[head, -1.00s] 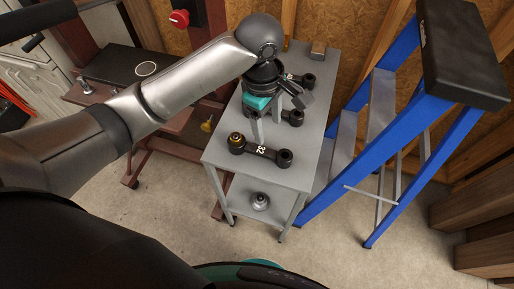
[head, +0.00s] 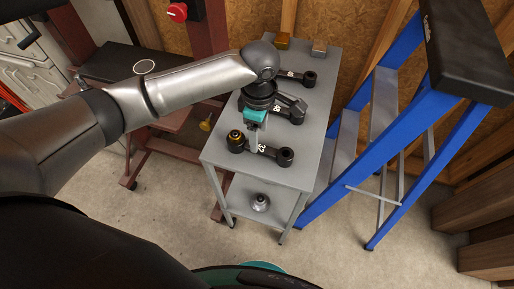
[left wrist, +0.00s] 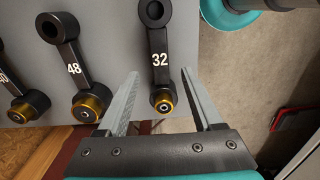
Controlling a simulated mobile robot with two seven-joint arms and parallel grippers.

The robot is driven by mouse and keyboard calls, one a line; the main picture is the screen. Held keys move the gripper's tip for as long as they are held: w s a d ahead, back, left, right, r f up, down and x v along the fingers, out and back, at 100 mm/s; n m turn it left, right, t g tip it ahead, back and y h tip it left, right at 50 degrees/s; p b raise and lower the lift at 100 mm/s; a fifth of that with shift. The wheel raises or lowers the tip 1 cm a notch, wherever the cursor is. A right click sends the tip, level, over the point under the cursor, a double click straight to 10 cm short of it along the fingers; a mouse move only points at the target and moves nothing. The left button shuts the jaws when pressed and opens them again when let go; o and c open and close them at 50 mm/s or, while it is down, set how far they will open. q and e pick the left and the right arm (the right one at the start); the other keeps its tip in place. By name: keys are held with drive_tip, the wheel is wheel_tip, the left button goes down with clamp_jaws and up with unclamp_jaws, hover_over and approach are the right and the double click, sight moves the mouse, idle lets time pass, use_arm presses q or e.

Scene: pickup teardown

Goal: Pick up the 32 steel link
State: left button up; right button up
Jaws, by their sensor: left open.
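The 32 link (head: 271,152) is a dark bar with a round boss at each end and a white "32". It lies near the front of the grey cart's top. One boss has a brass-coloured bushing. My left gripper (head: 257,143) is over this link, pointing down, open and empty. In the left wrist view, the 32 link (left wrist: 159,42) runs between the two spread fingers of the left gripper (left wrist: 160,73), its brass end nearer the gripper body. Both fingers look apart from it. My right gripper is not in view.
The 48 link (left wrist: 73,62) and the 40 link (left wrist: 12,82) lie beside it on the cart top (head: 318,130). A metal part (head: 261,203) sits on the lower shelf. A blue stepladder (head: 385,130) stands right of the cart. A red-brown frame (head: 160,155) stands left.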

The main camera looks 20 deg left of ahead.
sight(260, 150)
use_arm(q)
drive_tip(key=f+b, duration=0.1)
drive_tip(key=f, duration=0.4)
drive_tip(key=shift+a, duration=0.2)
drive_tip(key=shift+c, duration=0.3)
clamp_jaws()
idle(0.7)
drive_tip(key=shift+r, duration=0.1)
